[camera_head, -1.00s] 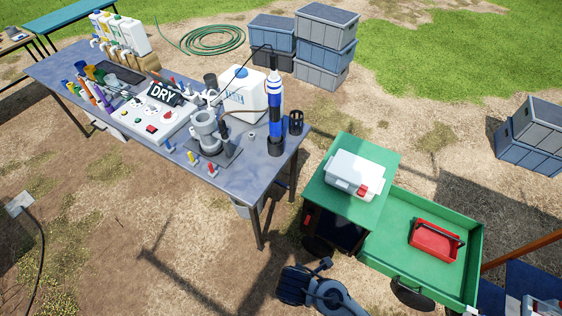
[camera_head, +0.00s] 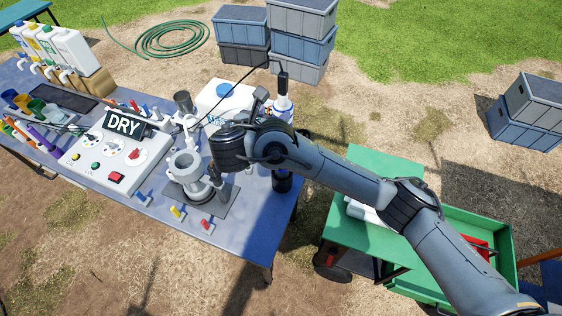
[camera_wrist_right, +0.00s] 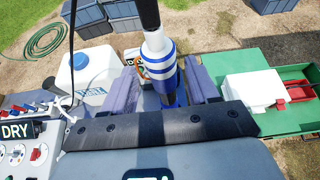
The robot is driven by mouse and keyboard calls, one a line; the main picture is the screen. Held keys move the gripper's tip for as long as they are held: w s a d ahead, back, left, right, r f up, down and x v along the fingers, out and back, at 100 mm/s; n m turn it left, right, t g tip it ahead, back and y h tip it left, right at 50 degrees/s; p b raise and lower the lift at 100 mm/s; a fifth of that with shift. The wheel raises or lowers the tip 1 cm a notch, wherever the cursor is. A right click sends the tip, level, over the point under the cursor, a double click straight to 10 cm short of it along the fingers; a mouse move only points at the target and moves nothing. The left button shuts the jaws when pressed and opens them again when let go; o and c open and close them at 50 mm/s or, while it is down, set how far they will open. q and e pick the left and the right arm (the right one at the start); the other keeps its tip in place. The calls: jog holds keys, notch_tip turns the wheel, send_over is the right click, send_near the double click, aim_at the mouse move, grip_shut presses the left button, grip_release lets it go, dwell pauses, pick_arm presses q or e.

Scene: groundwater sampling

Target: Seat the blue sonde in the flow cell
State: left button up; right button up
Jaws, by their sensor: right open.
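The blue sonde (camera_head: 281,106), with a black top, white collar and blue bands, stands upright near the right end of the table. My right arm hides its middle in the head view. The flow cell (camera_head: 184,167) is a grey cylinder on a dark plate, left of the sonde; its top looks free of any sonde. My right gripper (camera_wrist_right: 163,91) is open. In the right wrist view, the sonde (camera_wrist_right: 158,58) appears between its two fingers, with gaps on both sides. The fingertips are hidden in the head view. My left gripper is not in view.
A white jug (camera_head: 222,103) stands close behind the flow cell. A thin black cable runs from the sonde's top. The control panel with a DRY sign (camera_head: 124,124) is left. Small valves (camera_head: 206,224) line the front edge. A green cart (camera_head: 365,245) stands right of the table.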

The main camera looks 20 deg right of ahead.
aim_at(281, 99)
jog(key=w+d, duration=0.1)
jog(key=w, duration=0.1)
jog(key=w+d, duration=0.1)
jog(key=w, duration=0.1)
jog(key=shift+d+r+p, duration=0.25)
jog(key=shift+d+p, duration=0.05)
jog(key=shift+d, duration=0.05)
jog(key=shift+w+d+f, duration=0.25)
jog(key=shift+w+d, duration=0.05)
jog(key=p+x, duration=0.1)
jog(key=x, duration=0.3)
jog(key=shift+w+d, duration=0.15)
jog(key=shift+d, duration=0.05)
jog(key=shift+w+d+f, duration=0.25)
jog(key=shift+w, duration=0.05)
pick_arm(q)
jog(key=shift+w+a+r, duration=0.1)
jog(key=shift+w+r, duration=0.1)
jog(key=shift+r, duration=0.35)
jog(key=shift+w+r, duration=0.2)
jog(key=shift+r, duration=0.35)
pick_arm(e)
jog(key=shift+c, duration=0.3)
jog(key=c, duration=1)
grip_shut()
